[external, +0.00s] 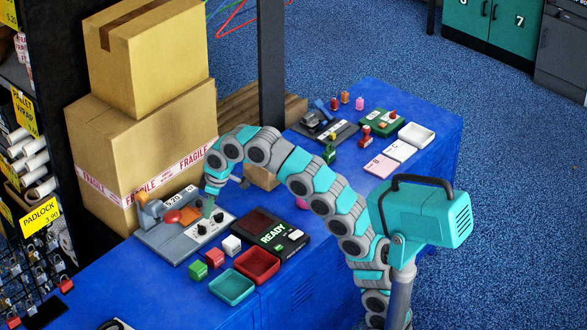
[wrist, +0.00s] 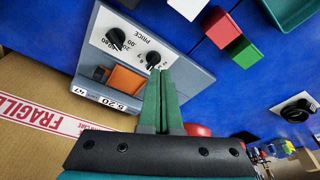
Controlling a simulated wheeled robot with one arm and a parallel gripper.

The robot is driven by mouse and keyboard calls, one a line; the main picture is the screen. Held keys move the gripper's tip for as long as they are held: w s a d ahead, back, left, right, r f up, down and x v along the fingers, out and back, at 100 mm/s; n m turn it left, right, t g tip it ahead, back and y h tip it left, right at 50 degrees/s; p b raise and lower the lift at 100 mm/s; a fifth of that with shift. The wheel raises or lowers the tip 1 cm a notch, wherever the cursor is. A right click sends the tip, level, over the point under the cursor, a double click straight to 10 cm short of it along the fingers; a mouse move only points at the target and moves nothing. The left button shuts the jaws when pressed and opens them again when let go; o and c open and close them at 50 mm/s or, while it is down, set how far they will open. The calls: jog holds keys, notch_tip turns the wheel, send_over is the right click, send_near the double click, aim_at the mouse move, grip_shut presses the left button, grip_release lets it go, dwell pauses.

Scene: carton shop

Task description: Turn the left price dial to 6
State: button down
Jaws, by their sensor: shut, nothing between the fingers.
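The grey price machine (external: 168,240) stands on the blue bench with a white panel and two black dials. In the wrist view its PRICE lettering appears upside down. The left dial (wrist: 153,58) is therefore on the picture's right, with small digits beside it; it also shows in the external view (external: 201,229). The other dial (wrist: 116,42) has .00 and .80 near it. A display (wrist: 112,104) reads 5.20. My gripper (wrist: 160,73) is shut and empty, its green fingertips just beside the left dial. I cannot tell whether they touch it or exactly where its pointer stands.
An orange part (wrist: 126,80) and a red part (wrist: 197,130) lie close to the fingers. Red (external: 215,258), green (external: 197,271) and white (external: 232,245) blocks and a READY device (external: 272,233) are nearby. Stacked cartons (external: 150,140) rise behind the machine.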

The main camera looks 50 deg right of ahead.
jog(key=shift+w+d+f+b, duration=0.1)
jog(key=shift+d+f+b, duration=0.4)
jog(key=shift+f, duration=0.55)
jog(key=shift+w+d+f+b, duration=0.1)
jog(key=shift+d+f+b, duration=0.05)
jog(key=shift+f+b, duration=0.75)
jog(key=shift+w+d+f+b, duration=0.1)
jog(key=shift+d+f+b, duration=0.3)
jog(key=shift+f, duration=0.75)
jog(key=shift+w+a+r+p, duration=0.1)
jog(key=shift+w+a+p, duration=0.2)
jog(key=shift+w+a, duration=0.15)
jog(key=shift+s+d, duration=0.25)
jog(key=shift+s, duration=0.05)
jog(key=p+v, duration=0.1)
jog(key=v, duration=0.1)
jog(key=p+v, duration=0.1)
jog(key=w+p+v, duration=0.1)
jog(key=v, duration=0.1)
jog(key=shift+a+r, duration=0.3)
jog(key=shift+r, duration=0.2)
